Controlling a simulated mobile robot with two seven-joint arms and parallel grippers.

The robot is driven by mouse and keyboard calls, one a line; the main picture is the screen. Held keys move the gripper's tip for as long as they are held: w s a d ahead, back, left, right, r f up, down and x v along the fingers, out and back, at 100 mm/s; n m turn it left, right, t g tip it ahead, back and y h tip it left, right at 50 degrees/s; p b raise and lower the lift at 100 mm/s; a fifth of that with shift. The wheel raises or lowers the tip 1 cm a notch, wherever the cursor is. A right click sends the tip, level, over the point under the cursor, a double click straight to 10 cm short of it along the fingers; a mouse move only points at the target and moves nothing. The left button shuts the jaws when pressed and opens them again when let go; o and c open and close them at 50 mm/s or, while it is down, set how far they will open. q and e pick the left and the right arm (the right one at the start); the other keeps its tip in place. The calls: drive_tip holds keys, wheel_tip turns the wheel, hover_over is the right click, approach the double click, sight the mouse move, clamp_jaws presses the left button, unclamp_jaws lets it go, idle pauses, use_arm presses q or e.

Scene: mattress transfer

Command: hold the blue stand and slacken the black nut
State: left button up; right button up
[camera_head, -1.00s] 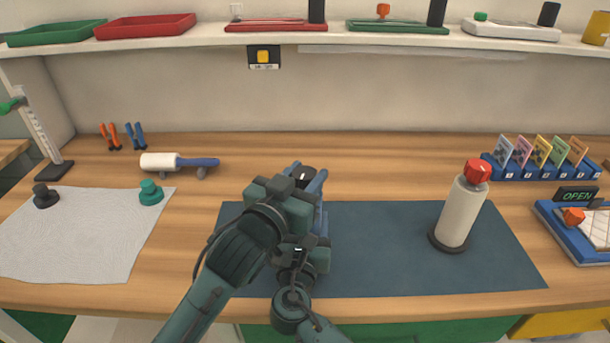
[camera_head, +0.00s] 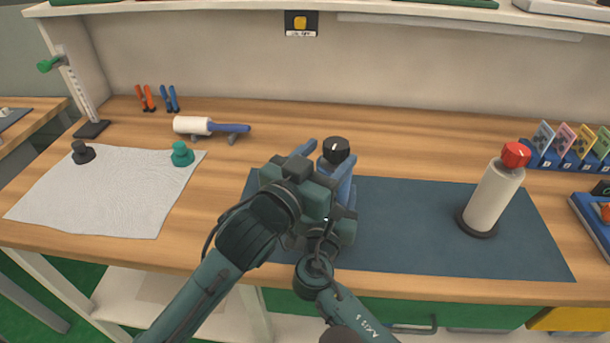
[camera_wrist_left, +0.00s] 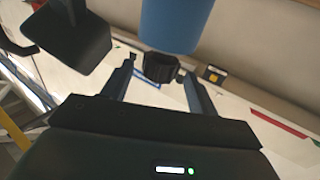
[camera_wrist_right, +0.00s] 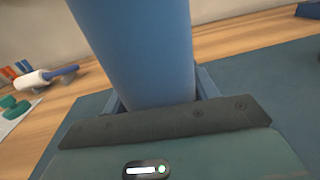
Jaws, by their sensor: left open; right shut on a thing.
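The blue stand (camera_head: 342,188) is upright at the left part of the dark mat, partly hidden by my grippers. The black nut (camera_head: 336,150) with a white mark sits on its top. In the left wrist view the stand (camera_wrist_left: 168,22) comes in from the top and the nut (camera_wrist_left: 160,67) is between the fingers. My left gripper (camera_wrist_left: 158,82) is open around the nut, with gaps showing at its sides. My right gripper (camera_wrist_right: 158,98) is shut on the stand (camera_wrist_right: 138,45), lower down.
A white cylinder (camera_head: 492,200) with a red knob stands on the mat (camera_head: 410,225) to the right. A roller (camera_head: 193,125) lies behind left. A pale cloth (camera_head: 110,200) with a dark and a green knob lies left. Bare wood lies behind the stand.

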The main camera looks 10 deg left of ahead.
use_arm(q)
drive_tip(key=v, duration=0.8)
drive_tip(key=shift+s, duration=0.15)
use_arm(e)
drive_tip(key=shift+r, duration=0.2)
use_arm(q)
drive_tip(key=m+g+h, duration=0.4)
drive_tip(key=h, duration=0.1)
approach(345, 144)
drive_tip(key=x, duration=0.7)
drive_tip(key=f+x, duration=0.1)
drive_tip(key=x, duration=0.3)
drive_tip(key=shift+w+a, duration=0.35)
